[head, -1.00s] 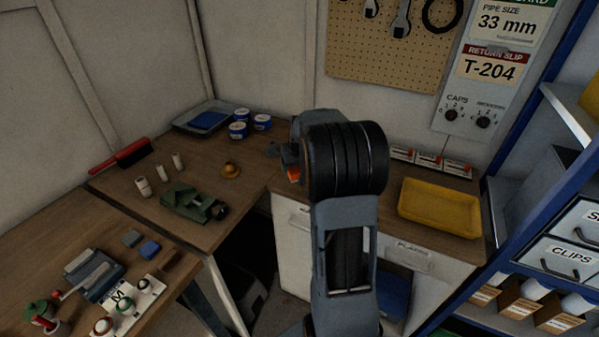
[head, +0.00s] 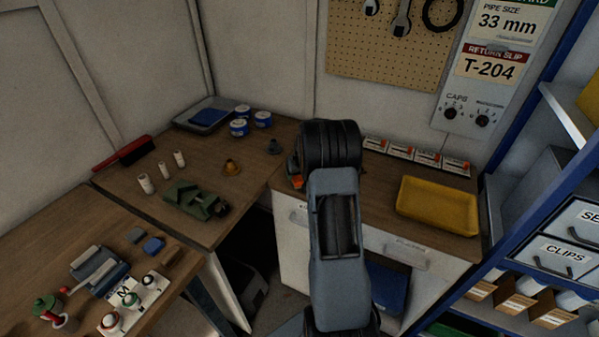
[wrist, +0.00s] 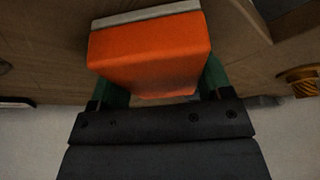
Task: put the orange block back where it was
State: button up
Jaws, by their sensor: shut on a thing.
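The orange block (wrist: 150,60) is between the green fingertips of my gripper (wrist: 162,85) in the wrist view, and my gripper is shut on it. A pale strip lies along the block's far edge; I cannot tell if it is part of the block. In the head view a small bit of the orange block (head: 297,183) shows at the left of my arm, over the wooden worktop near the corner. My arm hides most of my gripper there. I cannot tell whether the block touches the worktop.
A grey cap (head: 274,146) and a brass cap (head: 231,167) stand left of my gripper. Small white-and-orange boxes (head: 427,158) line the back right, behind a yellow tray (head: 437,205). Blue-and-white tins (head: 239,127) stand at the back left.

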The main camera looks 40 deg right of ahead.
jog(key=shift+f, duration=0.1)
jog(key=shift+f+b, duration=0.15)
jog(key=shift+b, duration=0.15)
jog(key=o, duration=0.8)
jog(key=shift+o, duration=0.2)
